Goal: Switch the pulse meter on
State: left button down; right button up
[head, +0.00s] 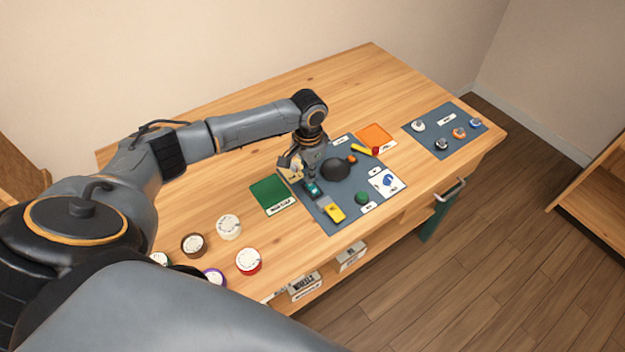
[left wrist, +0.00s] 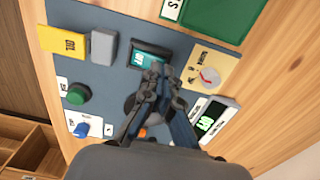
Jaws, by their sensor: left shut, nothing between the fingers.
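A dark device with a teal display (left wrist: 150,56) lies on the grey-blue mat (left wrist: 122,78) in the left wrist view; it also shows in the head view (head: 312,188). A white device with a green lit display (left wrist: 210,119) lies to the right in the wrist view. I cannot read which one is the pulse meter. My left gripper (left wrist: 157,72) is shut and empty, its fingertips at the near edge of the teal-display device; I cannot tell whether they touch. In the head view the left gripper (head: 309,178) is over the mat's left part. The right gripper is not in view.
A cream dial panel (left wrist: 208,75), a grey block (left wrist: 104,46), a yellow block (left wrist: 63,42) and a green knob (left wrist: 76,94) surround the gripper. A dark round object (head: 335,169) stands mid-mat. A green pad (head: 270,193) lies left; several round dials stand at the table's front left.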

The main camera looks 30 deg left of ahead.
pick_arm(q)
jog(key=shift+f, duration=0.75)
dwell(0.3)
notch_tip(320, 180, up, 7)
jog(key=p, duration=0.7)
jog(key=shift+p, duration=0.35)
dwell(0.3)
